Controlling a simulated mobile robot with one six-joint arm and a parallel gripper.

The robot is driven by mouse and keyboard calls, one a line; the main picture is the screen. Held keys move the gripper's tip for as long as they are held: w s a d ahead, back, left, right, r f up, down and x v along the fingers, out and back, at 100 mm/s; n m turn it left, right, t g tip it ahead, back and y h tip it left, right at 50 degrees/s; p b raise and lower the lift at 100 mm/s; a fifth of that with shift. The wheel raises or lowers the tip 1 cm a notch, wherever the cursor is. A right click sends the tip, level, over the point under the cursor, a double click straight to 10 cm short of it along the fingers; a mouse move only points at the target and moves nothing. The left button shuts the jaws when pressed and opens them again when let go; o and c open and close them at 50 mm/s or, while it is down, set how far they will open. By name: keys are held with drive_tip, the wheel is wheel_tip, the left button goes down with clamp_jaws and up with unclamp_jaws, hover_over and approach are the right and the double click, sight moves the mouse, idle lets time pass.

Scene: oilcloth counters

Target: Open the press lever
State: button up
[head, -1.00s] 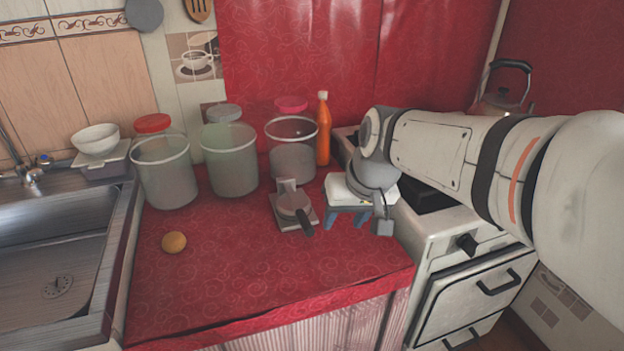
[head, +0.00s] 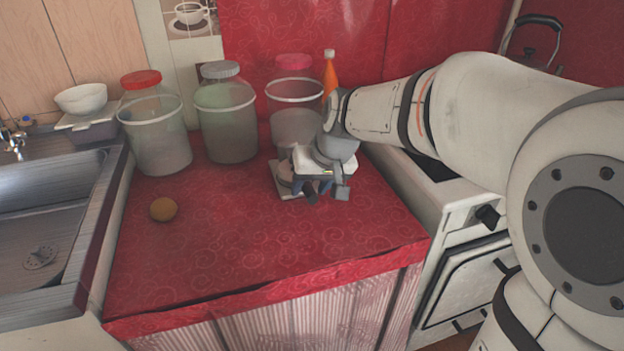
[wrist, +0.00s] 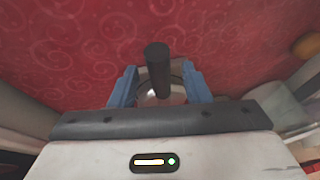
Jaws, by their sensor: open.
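The press (head: 284,181) is a small grey device with a flat base on the red counter, partly hidden behind my gripper in the head view. In the wrist view its dark lever handle (wrist: 157,68) stands out between my blue fingers, with the round shiny press body (wrist: 163,94) behind it. My gripper (head: 316,190) is over the press. In the wrist view my gripper (wrist: 159,88) is open, with one finger on each side of the handle and gaps visible. I cannot tell whether the lever is fully down.
Large clear jars (head: 156,135) with coloured lids and an orange bottle (head: 330,74) stand behind. A round tan ball (head: 163,209) lies on the left of the red counter (head: 230,260). The sink (head: 45,220) is left; a stove (head: 445,205) is right. The counter front is clear.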

clamp_jaws()
idle(0.5)
